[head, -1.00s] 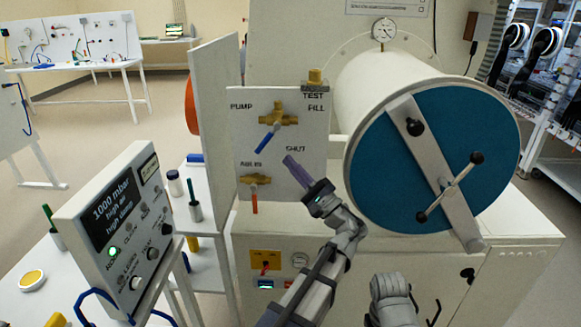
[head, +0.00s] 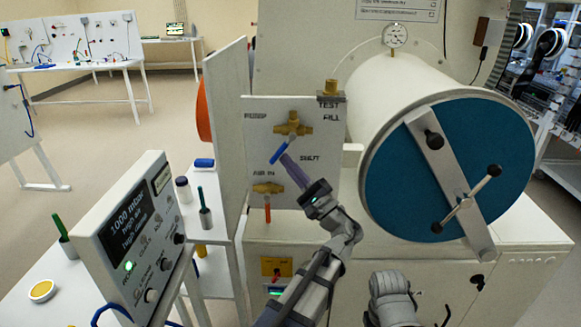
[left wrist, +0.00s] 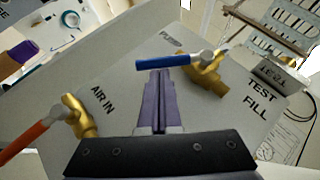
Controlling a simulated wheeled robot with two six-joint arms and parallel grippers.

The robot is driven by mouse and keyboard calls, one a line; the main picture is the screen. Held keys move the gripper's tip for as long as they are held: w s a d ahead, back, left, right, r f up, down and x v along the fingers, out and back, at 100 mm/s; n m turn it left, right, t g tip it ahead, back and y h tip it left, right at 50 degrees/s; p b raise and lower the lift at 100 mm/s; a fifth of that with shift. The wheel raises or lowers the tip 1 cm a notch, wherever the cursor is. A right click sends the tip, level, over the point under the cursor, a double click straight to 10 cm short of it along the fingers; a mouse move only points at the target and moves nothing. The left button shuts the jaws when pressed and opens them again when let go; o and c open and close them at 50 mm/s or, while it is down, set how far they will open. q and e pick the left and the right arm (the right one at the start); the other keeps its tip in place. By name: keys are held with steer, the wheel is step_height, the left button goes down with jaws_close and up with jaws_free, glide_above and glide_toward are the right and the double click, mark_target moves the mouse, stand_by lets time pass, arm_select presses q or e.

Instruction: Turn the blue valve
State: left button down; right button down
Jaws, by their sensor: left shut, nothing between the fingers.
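The blue valve handle (head: 279,153) is on a brass valve body (head: 294,125) on the pale panel, and slants down and left from it. In the left wrist view the blue handle (left wrist: 165,62) runs across just beyond the fingertips. My left gripper (head: 286,160) is shut and empty, its purple fingers pointing up and left. Its tips are at or very near the lower side of the handle; I cannot tell whether they touch. In the left wrist view the fingers (left wrist: 157,75) lie together.
A second brass valve with a red handle (head: 267,213) sits lower on the panel, by AIR IN. A large white cylinder with a blue door (head: 465,160) stands at right. A tilted display box (head: 128,228) stands at left. A test port (head: 330,88) tops the panel.

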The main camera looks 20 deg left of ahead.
mark_target(274, 159)
arm_select(q)
steer(key=shift+a, duration=0.1)
steer(key=shift+s+a+r+m+t, duration=0.2)
steer(key=shift+a+r, duration=0.05)
steer(key=shift+a, duration=0.3)
steer(key=shift+s+a+r+m+t, duration=0.2)
steer(key=shift+a+r, duration=0.1)
steer(key=shift+a, duration=0.3)
steer(key=shift+s+a+r+m+t, duration=0.2)
steer(key=shift+a+r, duration=0.05)
steer(key=shift+a, duration=0.3)
steer(key=shift+s+a+r+p, duration=0.2)
steer(key=shift+a+r+p, duration=0.65)
steer(key=shift+p, duration=0.25)
